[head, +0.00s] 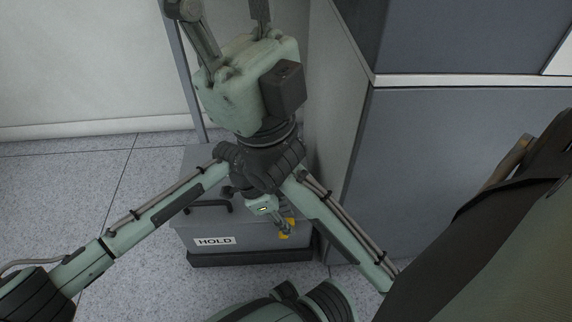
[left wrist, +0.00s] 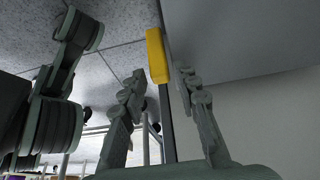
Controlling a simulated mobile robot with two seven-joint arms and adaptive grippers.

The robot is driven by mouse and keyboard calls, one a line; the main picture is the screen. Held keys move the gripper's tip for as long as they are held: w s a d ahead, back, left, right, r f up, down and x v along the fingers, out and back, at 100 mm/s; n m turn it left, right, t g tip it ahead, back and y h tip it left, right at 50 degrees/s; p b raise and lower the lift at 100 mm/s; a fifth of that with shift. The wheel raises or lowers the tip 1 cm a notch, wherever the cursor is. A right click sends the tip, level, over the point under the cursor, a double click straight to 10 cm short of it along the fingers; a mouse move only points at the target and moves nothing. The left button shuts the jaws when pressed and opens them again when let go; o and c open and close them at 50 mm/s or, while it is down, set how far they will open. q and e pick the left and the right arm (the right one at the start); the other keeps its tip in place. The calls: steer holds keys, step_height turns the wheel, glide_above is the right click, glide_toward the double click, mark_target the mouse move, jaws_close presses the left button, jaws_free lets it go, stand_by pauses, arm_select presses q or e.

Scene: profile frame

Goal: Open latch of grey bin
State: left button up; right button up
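The grey bin (head: 260,238) stands on the floor in the head view, with a white HOLD label (head: 214,241) on its front. Its yellow latch (head: 286,236) is at the front right, partly hidden by my left gripper (head: 283,227). In the left wrist view the latch (left wrist: 157,56) is a yellow bar on the grey bin. My left gripper (left wrist: 160,82) is open there, its two fingers apart, with the latch showing in the gap between them, around and beyond the fingertips. I cannot tell whether a finger touches it. My right gripper is in neither view.
A dark handle (head: 208,207) sits on the bin's left part. A tall grey cabinet (head: 450,150) stands close on the right. A pale wall (head: 80,60) is behind. Speckled floor (head: 75,195) is clear left of the bin.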

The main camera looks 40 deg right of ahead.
arm_select(q)
jaws_close()
steer(key=shift+s+d+r+t+y+p, duration=0.3)
steer(key=shift+d+y+p, duration=0.2)
steer(key=shift+p, duration=0.4)
steer(key=shift+s+d+f+t+y+p, duration=0.3)
steer(key=shift+f+t+y, duration=0.2)
steer(key=shift+y, duration=0.2)
steer(key=shift+w, duration=0.1)
steer(key=shift+o, duration=1.7)
jaws_free()
step_height(320, 180, up, 12)
steer(key=a, duration=0.1)
steer(key=shift+w+a, duration=0.25)
steer(key=shift+w, duration=0.2)
